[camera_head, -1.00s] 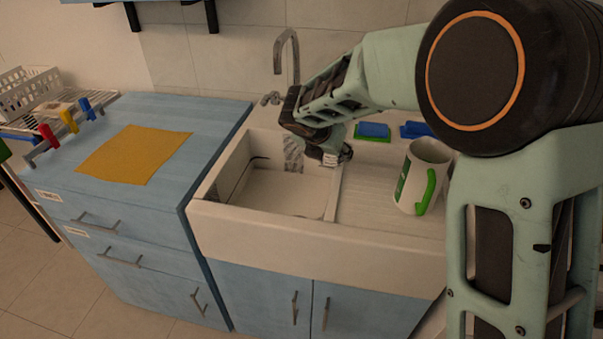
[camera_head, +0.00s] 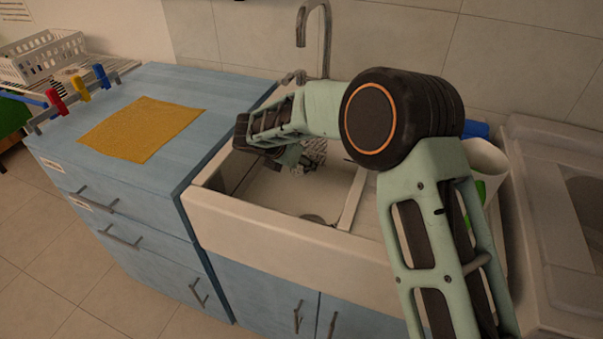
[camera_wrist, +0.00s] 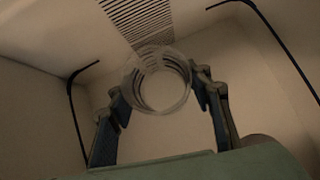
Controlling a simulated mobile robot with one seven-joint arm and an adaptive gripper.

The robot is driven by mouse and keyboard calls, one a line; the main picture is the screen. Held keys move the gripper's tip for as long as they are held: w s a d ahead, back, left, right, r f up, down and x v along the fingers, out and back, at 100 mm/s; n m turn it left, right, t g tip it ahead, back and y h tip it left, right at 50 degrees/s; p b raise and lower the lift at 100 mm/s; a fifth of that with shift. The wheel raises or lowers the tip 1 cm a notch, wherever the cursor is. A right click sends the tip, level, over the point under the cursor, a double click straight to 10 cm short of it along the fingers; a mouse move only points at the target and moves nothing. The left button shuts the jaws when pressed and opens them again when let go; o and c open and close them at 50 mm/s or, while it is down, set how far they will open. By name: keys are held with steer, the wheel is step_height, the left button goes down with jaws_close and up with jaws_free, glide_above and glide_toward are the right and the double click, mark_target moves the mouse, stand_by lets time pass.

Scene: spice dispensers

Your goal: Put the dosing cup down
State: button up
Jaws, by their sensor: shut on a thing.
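The dosing cup (camera_wrist: 157,82) is a clear, round, ribbed cup in the wrist view. It sits between the two dark fingers of my gripper (camera_wrist: 160,95), which are closed against its sides. I look along the cup, so its rim and base show as nested circles. In the head view my gripper (camera_head: 303,165) hangs over the sink basin (camera_head: 278,190), largely behind my own arm. The cup cannot be made out clearly there. The gap between the cup and the basin surface is hard to judge.
The tap (camera_head: 312,30) rises behind the basin. A blue counter with a yellow cloth (camera_head: 143,128) lies left; a white rack (camera_head: 45,58) stands beyond. Dark bent bars (camera_wrist: 72,110) flank the wrist view.

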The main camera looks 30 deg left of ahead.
mark_target(300, 170)
steer(key=shift+f+b, duration=0.3)
steer(key=shift+f, duration=1.5)
steer(key=shift+f, duration=0.25)
steer(key=o, duration=1.3)
steer(key=shift+r, duration=0.2)
steer(key=shift+s+r, duration=0.1)
steer(key=shift+r, duration=0.2)
steer(key=p+v, duration=0.1)
steer(key=v, duration=1)
steer(key=shift+s+r, duration=0.1)
steer(key=shift+s, duration=0.1)
